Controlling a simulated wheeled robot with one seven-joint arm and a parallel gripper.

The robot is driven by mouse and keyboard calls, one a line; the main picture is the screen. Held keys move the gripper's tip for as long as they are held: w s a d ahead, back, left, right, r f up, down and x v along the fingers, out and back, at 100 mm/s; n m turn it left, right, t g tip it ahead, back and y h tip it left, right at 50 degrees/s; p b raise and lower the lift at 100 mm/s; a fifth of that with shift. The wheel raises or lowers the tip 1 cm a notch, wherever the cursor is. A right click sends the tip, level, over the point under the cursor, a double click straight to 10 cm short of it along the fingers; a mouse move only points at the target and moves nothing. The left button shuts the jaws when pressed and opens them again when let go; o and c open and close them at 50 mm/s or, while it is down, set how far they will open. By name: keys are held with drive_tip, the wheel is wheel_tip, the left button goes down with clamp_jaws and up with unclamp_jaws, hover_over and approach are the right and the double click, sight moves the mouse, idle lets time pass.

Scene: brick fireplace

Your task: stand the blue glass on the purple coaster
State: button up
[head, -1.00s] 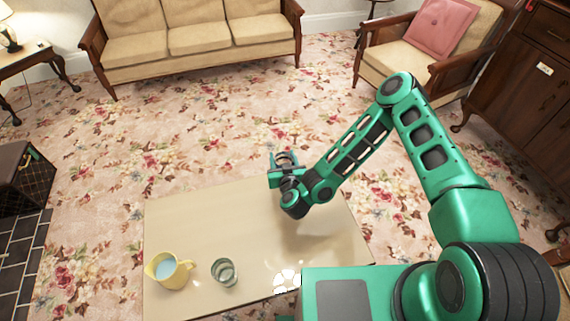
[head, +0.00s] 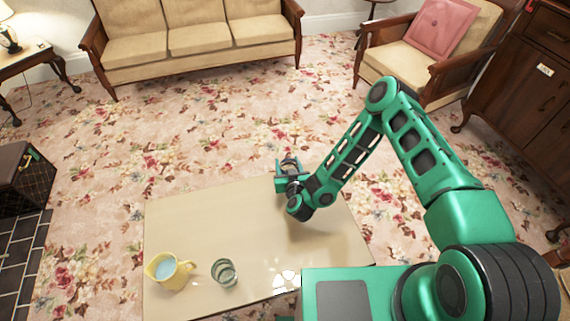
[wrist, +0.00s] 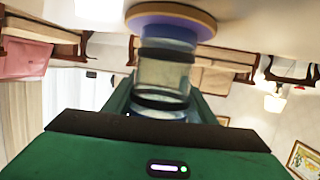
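My gripper (head: 288,168) is over the far edge of the low table (head: 190,225). In the wrist view, which is upside down, a clear, faintly blue glass (wrist: 163,75) is between my gripper's fingers (wrist: 163,103), which look shut on it. A round purple coaster (wrist: 170,27) with a tan rim lies at the glass's far end, which is its lower side in the room. I cannot tell whether glass and coaster touch. In the head view my gripper and arm hide the coaster, and the held glass cannot be made out clearly.
A yellow jug (head: 168,271) and another glass, clear and greenish (head: 224,272), stand on the table at the near left. The table's middle is clear. A sofa (head: 200,35) and an armchair (head: 425,50) stand beyond, across open carpet.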

drive_tip(key=o, duration=0.4)
drive_tip(key=shift+c, duration=0.2)
drive_tip(key=v, duration=1.2)
drive_tip(key=shift+r, duration=0.1)
